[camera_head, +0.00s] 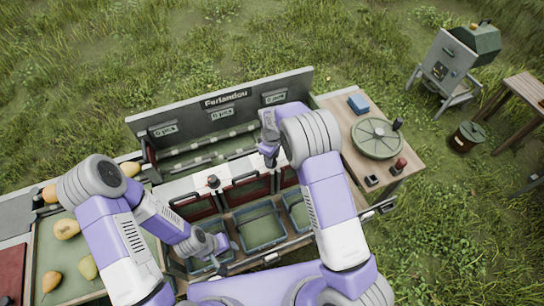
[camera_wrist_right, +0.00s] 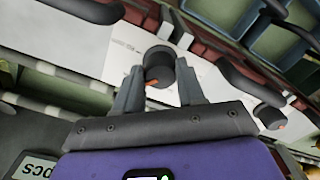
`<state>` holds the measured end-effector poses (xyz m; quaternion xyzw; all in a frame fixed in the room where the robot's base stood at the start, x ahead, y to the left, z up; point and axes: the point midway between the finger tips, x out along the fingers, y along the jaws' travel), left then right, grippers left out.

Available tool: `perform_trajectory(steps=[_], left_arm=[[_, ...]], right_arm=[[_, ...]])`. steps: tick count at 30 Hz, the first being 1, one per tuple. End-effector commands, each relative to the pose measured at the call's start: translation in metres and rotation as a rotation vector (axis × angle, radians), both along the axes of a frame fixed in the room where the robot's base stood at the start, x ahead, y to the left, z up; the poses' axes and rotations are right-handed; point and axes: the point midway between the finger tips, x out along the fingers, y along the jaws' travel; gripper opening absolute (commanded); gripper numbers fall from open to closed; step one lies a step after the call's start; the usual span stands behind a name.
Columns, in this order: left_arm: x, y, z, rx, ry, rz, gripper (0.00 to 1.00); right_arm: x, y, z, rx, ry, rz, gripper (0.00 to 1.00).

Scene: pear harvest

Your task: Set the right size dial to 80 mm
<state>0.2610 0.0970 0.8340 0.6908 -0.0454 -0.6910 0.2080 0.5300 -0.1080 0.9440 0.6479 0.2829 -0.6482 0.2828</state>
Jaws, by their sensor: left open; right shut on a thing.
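The right size dial (camera_wrist_right: 158,64) is a dark round knob with an orange mark on a white plate (camera_wrist_right: 118,45). In the right wrist view it sits between the two fingers of my right gripper (camera_wrist_right: 160,86), which is shut on it. The plate's print is too small to read, so I cannot tell the setting. In the head view my right gripper (camera_head: 269,152) hides most of this dial. The left size dial (camera_head: 213,181) stands free on the same panel and shows in the wrist view (camera_wrist_right: 268,117). My left gripper (camera_head: 225,246) is open and empty, low over the bins.
The sorter's back panel (camera_head: 222,112) carries "0 pcs" signs. Blue-rimmed bins (camera_head: 262,246) lie in front of the dials. Pears (camera_head: 67,229) lie on a tray at the left. A wooden table (camera_head: 338,112) with a green disc (camera_head: 377,137) stands at the right.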

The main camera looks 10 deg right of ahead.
Motion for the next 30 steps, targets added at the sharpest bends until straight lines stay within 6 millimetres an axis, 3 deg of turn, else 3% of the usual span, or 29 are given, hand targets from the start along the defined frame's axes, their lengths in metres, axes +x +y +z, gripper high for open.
perform_trajectory(steps=[18, 30], left_arm=[[0.0, 0.0, -0.011, 0.0, 0.0, 0.0, 0.43], [0.0, 0.0, -0.013, 0.0, 0.0, 0.0, 0.43]], right_arm=[[-0.001, 0.001, 0.001, -0.001, -0.001, -0.564, 0.09], [-0.001, 0.002, 0.001, -0.001, -0.001, -0.827, 0.09]])
